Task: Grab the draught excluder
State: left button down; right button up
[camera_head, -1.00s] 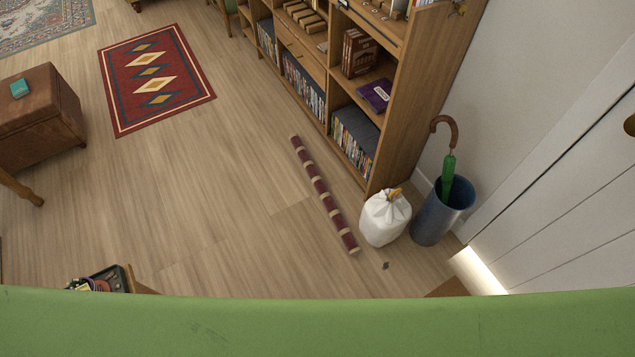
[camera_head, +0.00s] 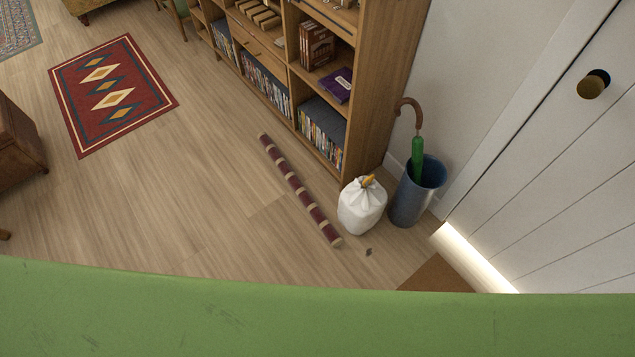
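The draught excluder (camera_head: 300,190) is a long, thin roll with dark red and beige bands. It lies on the wooden floor, slanting from upper left to lower right, in front of the bookshelf. Its near end lies close to a tied white bag, with a small gap between them. Nothing is holding it. Neither of my grippers is in view.
The white bag (camera_head: 362,206) and a blue bin (camera_head: 417,196) with a green umbrella (camera_head: 416,150) stand beside the bookshelf (camera_head: 380,90). A white door (camera_head: 560,170) is at right, with a brown mat (camera_head: 435,275) before it. A green surface (camera_head: 300,315) crosses the bottom. Floor left of the excluder is clear.

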aim_at(331, 234)
jog(key=i+j+z, duration=0.4)
jog(key=j+z, duration=0.15)
jog(key=i+j+z, duration=0.15)
jog(key=j+z, duration=0.15)
